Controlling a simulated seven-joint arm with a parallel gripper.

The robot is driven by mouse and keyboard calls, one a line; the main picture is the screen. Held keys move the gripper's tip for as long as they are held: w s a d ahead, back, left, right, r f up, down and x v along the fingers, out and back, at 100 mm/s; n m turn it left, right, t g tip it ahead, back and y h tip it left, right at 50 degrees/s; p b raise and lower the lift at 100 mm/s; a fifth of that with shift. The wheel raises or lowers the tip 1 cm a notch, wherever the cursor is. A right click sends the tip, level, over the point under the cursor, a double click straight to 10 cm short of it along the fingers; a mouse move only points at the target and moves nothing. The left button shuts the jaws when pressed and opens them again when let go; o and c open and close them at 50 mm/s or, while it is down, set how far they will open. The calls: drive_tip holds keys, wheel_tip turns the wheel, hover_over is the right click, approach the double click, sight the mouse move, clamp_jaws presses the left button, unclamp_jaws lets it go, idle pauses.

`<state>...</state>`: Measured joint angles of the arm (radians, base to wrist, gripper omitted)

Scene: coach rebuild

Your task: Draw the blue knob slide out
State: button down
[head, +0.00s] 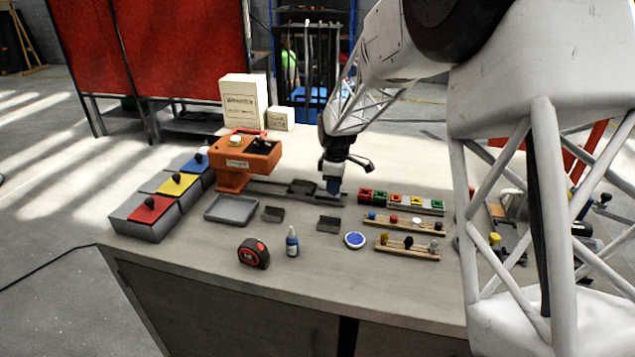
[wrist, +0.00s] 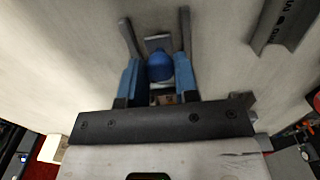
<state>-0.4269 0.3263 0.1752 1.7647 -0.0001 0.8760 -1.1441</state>
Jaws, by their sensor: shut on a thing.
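My gripper (head: 333,188) points down near the right end of a dark, flat rail (head: 262,187) that runs from the orange machine (head: 248,155). In the wrist view, my gripper (wrist: 159,78) has its blue-padded fingers shut on a round blue knob (wrist: 159,67). A small grey plate (wrist: 158,42) shows just beyond the knob. In the head view the fingers cover the knob, and I cannot tell how far the slide is drawn. A dark block (head: 302,186) sits on the rail, left of my gripper.
Boxes with red (head: 149,208), yellow (head: 177,184) and blue (head: 196,163) lids stand at the left. A grey tray (head: 231,209) lies before the machine. Wooden racks (head: 405,226) stand right of my gripper. A tape measure (head: 253,253) and bottle (head: 292,242) stand in front.

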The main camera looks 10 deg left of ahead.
drive_tip(key=shift+d, duration=1.3)
drive_tip(key=c, duration=0.8)
unclamp_jaws()
drive_tip(key=shift+c, duration=0.2)
drive_tip(key=shift+r, duration=0.1)
wheel_tip(320, 180, up, 8)
